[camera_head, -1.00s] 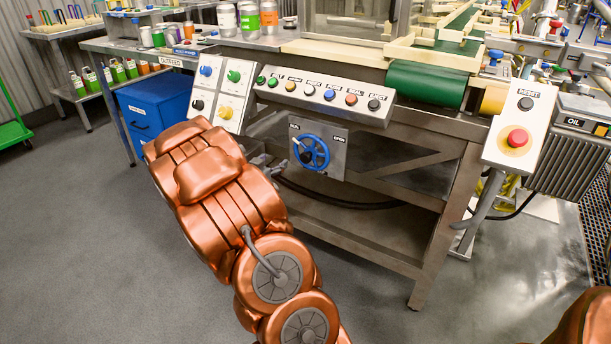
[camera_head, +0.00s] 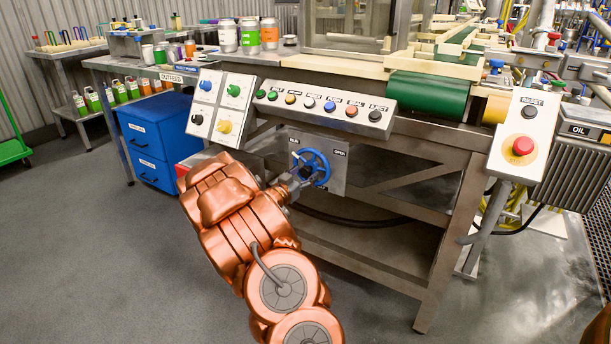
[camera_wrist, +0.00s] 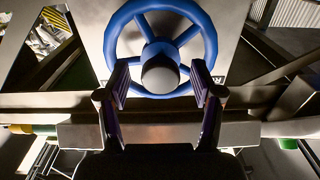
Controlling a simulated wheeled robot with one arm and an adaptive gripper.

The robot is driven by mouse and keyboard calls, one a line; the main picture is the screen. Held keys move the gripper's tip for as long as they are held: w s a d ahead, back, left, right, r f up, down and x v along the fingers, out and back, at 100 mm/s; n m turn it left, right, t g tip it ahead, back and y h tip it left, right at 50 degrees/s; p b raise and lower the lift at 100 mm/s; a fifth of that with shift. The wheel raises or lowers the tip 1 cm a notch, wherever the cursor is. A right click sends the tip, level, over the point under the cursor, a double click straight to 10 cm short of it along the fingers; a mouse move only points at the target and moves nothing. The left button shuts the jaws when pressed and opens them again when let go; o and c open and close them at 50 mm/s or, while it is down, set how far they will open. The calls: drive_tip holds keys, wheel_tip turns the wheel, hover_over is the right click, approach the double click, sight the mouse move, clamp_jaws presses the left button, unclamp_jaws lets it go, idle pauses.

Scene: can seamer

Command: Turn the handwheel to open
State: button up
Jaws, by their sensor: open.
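The blue handwheel (camera_head: 322,163) sits on a grey plate (camera_head: 336,184) below the button panel. The plate bears an "OPEN" label at upper right. In the wrist view the handwheel (camera_wrist: 205,42) fills the top centre, with spokes and a dark round hub (camera_wrist: 160,72). My gripper (camera_wrist: 160,88) is open, its two fingers on either side of the hub at the wheel's lower part. I cannot tell whether the fingers touch the wheel. In the head view my gripper (camera_head: 303,178) reaches the wheel from the lower left and covers part of it.
A sloped panel with several buttons (camera_head: 325,108) lies just above the wheel. A smaller switch panel (camera_head: 221,105) is at its left. A red stop button (camera_head: 523,145) is at right. The steel frame leg (camera_head: 450,240) stands right of the wheel. Open floor lies in front.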

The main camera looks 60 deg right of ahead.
drive_tip(key=shift+d, duration=0.85)
clamp_jaws()
drive_tip(key=shift+a, duration=0.1)
